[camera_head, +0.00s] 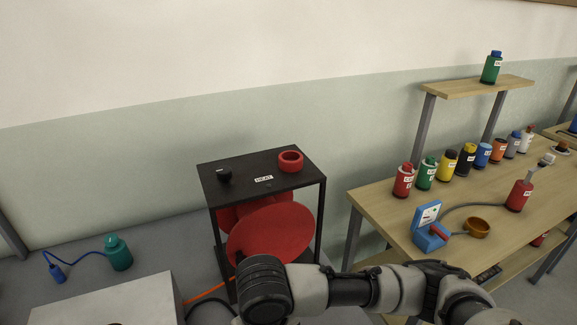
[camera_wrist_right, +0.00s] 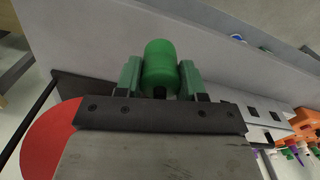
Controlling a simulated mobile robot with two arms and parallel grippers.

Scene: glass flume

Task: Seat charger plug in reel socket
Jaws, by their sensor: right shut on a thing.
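A red reel (camera_head: 280,230) sits inside a black open stand against the wall. Its red disc also shows at the left of the right wrist view (camera_wrist_right: 45,142). My right gripper (camera_wrist_right: 160,78) is shut on a green rounded cylinder (camera_wrist_right: 160,60), held between its two green fingers. I cannot tell whether this cylinder is the charger plug. In the head view my right arm crosses in front of the stand's lower part and hides it; that gripper is not visible there. No reel socket can be made out. My left gripper is in neither view.
The stand's top (camera_head: 240,170) bears a black knob-like piece (camera_head: 224,174) and a red ring (camera_head: 290,160). The wooden bench (camera_head: 385,208) at right holds several coloured bottles and a blue device (camera_head: 430,236).

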